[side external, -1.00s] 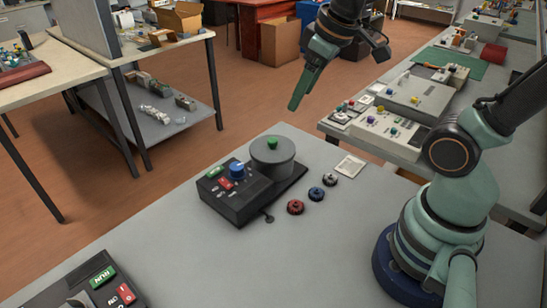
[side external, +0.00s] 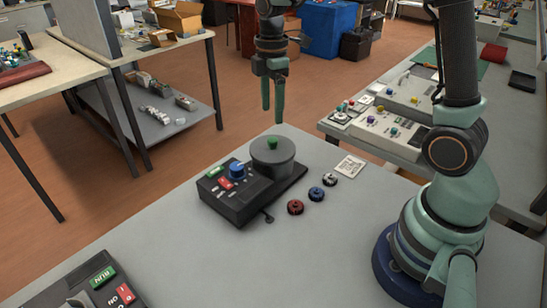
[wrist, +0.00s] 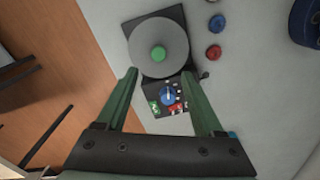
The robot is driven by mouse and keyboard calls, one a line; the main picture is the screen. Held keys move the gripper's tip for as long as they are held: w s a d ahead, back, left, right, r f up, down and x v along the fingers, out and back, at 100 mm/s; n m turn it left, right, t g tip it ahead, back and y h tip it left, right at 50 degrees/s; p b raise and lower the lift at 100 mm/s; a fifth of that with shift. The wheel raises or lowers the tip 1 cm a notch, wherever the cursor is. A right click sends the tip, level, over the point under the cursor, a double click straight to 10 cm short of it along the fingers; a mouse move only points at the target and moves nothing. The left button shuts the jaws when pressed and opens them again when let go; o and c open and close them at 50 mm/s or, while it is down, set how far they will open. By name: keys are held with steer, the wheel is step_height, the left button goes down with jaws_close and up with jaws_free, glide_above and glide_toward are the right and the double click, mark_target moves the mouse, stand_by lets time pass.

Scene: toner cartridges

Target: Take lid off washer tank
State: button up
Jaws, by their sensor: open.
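The washer tank (side external: 271,166) is a grey round tank on a black base with a control panel. Its grey lid (side external: 287,151) has a green knob (side external: 272,143) in the middle and sits on top of the tank. In the wrist view the lid (wrist: 150,35) and green knob (wrist: 158,54) lie beyond my fingertips. My gripper (side external: 272,118) points down above the knob, apart from it. In the wrist view my gripper (wrist: 160,73) is open, with nothing between its fingers.
A blue dial (side external: 237,170) and green and red switches sit on the black base. Red, blue and white-and-black round pieces (side external: 316,193) and a printed card (side external: 350,166) lie to the right. Another black panel (side external: 90,285) is at the lower left.

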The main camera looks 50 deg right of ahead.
mark_target(273, 139)
steer(key=f, duration=0.8)
steer(key=shift+w+d+f, duration=0.1)
steer(key=shift+d+f, duration=0.1)
steer(key=shift+f, duration=0.1)
jaws_close()
